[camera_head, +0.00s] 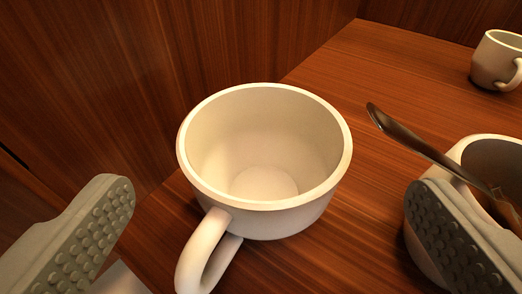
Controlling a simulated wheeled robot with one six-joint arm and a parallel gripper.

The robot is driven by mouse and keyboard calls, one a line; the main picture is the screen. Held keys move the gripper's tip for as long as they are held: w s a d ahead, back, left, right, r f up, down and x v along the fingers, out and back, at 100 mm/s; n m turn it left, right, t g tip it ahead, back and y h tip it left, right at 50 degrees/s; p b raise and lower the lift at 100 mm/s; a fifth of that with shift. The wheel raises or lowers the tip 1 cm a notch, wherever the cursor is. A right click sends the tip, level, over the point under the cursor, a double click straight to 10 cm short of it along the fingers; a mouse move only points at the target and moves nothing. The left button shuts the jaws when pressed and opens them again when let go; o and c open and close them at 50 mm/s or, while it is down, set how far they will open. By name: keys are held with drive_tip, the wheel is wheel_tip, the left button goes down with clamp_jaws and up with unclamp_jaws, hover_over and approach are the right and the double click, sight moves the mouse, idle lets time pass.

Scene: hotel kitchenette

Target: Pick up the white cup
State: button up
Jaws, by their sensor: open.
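A white cup (318,205) stands upright on the wooden surface in the middle of the view. It is empty, and its handle (203,250) points toward the lower left. My gripper (268,215) is open, with one grey studded finger (85,235) at the lower left and the other (450,240) at the lower right. The cup is between and a little beyond the fingers, and neither finger appears to touch it. The right finger overlaps a second white cup in the view.
The second white cup (478,146) at the right edge holds a dark metal spoon (415,143). A third white cup (493,66) stands at the far right. Wooden panels (170,70) rise close behind and left of the middle cup. The wooden surface (365,70) is clear behind it to the right.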

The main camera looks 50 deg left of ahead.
sight(265, 118)
drive_tip(key=shift+x, duration=2.6)
drive_tip(key=shift+s, duration=0.1)
drive_tip(key=c, duration=1.2)
drive_tip(key=shift+o, duration=0.2)
drive_tip(key=shift+r, duration=0.25)
drive_tip(key=f+v, duration=0.1)
drive_tip(key=v, duration=0.4)
drive_tip(key=f+v, duration=0.1)
drive_tip(key=v, duration=0.5)
drive_tip(key=s+d+f+v, duration=0.1)
drive_tip(key=f+v, duration=0.1)
drive_tip(key=v, duration=0.4)
drive_tip(key=shift+d, duration=0.2)
